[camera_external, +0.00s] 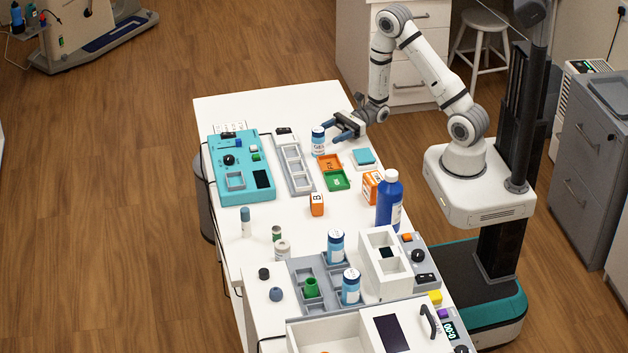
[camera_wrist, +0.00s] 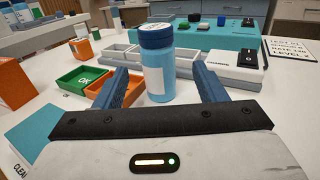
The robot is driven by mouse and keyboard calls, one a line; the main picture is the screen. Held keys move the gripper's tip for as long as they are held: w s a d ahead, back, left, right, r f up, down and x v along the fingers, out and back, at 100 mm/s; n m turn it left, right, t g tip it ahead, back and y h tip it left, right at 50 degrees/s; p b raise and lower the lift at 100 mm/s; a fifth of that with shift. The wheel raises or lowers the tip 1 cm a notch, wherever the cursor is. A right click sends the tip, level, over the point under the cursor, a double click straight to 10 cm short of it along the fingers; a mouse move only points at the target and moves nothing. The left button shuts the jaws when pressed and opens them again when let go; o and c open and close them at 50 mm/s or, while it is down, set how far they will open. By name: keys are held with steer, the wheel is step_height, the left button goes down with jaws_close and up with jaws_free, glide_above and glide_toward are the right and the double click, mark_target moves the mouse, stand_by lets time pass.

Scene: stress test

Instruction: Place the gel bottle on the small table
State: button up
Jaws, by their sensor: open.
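A small light-blue bottle with a dark-blue cap and a white label (camera_external: 318,141) stands upright on the long white table (camera_external: 222,108), near its far end. The label seems to read GEL, so I take it for the gel bottle. My gripper (camera_external: 341,130) is open, low over the table just right of the bottle, its blue fingers pointing at it. In the wrist view the bottle (camera_wrist: 158,75) stands upright between the two fingers, with visible gaps on both sides. I cannot tell how deep between them it is. No surface is clearly marked as the small table.
Orange and green trays (camera_external: 330,172) lie close by the bottle. A grey compartment tray (camera_external: 293,165) and teal panel (camera_external: 241,168) are left of it. A tall blue bottle (camera_external: 389,200) and similar small bottles (camera_external: 336,247) stand nearer. A white stool (camera_external: 482,20) stands behind.

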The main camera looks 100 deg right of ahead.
mark_target(313, 141)
steer(key=x, duration=0.4)
steer(key=p+x, duration=0.1)
steer(key=x, duration=0.2)
steer(key=shift+w+a+r, duration=0.2)
steer(key=shift+w+a, duration=0.05)
steer(key=shift+w, duration=0.05)
steer(key=c, duration=1.2)
steer(key=shift+r, duration=0.1)
step_height(313, 141, up, 10)
steer(key=shift+f+p, duration=0.1)
steer(key=shift+p, duration=0.3)
steer(key=shift+w+a+f+m+t+h+p, duration=0.15)
steer(key=shift+w+a+f+m+h, duration=0.6)
steer(key=shift+a, duration=1.7)
steer(key=shift+w+a+f+n+t+h+p, duration=0.1)
steer(key=shift+w+a+f+t+h, duration=0.15)
steer(key=shift+w+a, duration=1.65)
steer(key=shift+w+a+f+m+t+h+p, duration=0.15)
steer(key=shift+w+a+f+m+h, duration=0.3)
steer(key=shift+a, duration=2.55)
